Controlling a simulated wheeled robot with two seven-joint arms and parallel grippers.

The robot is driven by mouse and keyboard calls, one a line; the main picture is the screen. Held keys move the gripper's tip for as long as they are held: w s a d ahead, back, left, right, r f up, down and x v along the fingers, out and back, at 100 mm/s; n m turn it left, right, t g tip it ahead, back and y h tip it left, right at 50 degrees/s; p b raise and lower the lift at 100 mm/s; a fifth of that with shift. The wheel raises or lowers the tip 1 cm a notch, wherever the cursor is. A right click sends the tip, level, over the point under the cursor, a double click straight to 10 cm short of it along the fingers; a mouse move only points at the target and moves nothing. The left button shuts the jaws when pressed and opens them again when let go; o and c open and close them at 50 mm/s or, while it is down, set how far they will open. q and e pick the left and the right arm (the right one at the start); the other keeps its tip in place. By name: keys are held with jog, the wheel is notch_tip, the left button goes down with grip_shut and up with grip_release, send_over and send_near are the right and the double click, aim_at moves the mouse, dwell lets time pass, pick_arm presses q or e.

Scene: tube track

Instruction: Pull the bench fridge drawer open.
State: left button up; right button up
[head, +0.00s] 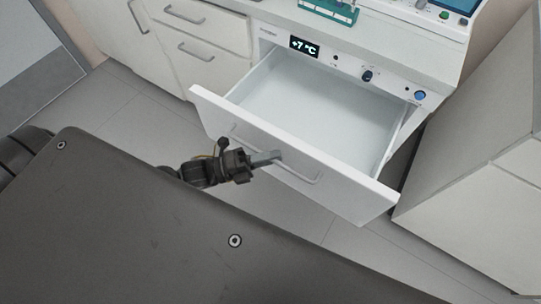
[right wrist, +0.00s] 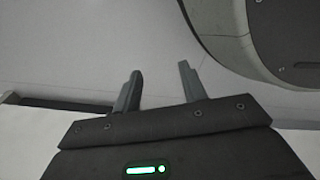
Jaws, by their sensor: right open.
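The bench fridge drawer (head: 350,190) is pulled well out of the white bench fridge (head: 385,70) in the head view. Its inside is pale and looks empty. A long bar handle (head: 308,178) runs across the drawer front. My left gripper (head: 270,157) is at the handle, left of its middle, with its fingers close together across the bar; they look shut on it. The fingers hide part of the bar. My right gripper (right wrist: 158,82) shows only in the right wrist view, open and empty, with its fingers apart above the floor.
A display (head: 304,47) on the fridge panel reads +7 °C, beside several knobs. A teal rack (head: 330,10) stands on the bench top. White cabinets (head: 205,40) are at left and a pale cabinet (head: 480,190) is at right. Grey floor (head: 130,115) is clear at left.

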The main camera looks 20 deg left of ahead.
pick_arm(q)
jog(key=shift+a, duration=0.1)
jog(key=shift+s+a+f, duration=0.1)
jog(key=shift+s+a, duration=0.1)
jog(key=b+v, duration=0.1)
jog(key=v, duration=0.9)
pick_arm(e)
jog(key=shift+w+a+r, duration=0.4)
jog(key=shift+w+r, duration=0.3)
jog(key=shift+w, duration=0.1)
jog(key=shift+w+a+r, duration=0.4)
jog(key=shift+w+r, duration=0.25)
jog(key=shift+w, duration=0.15)
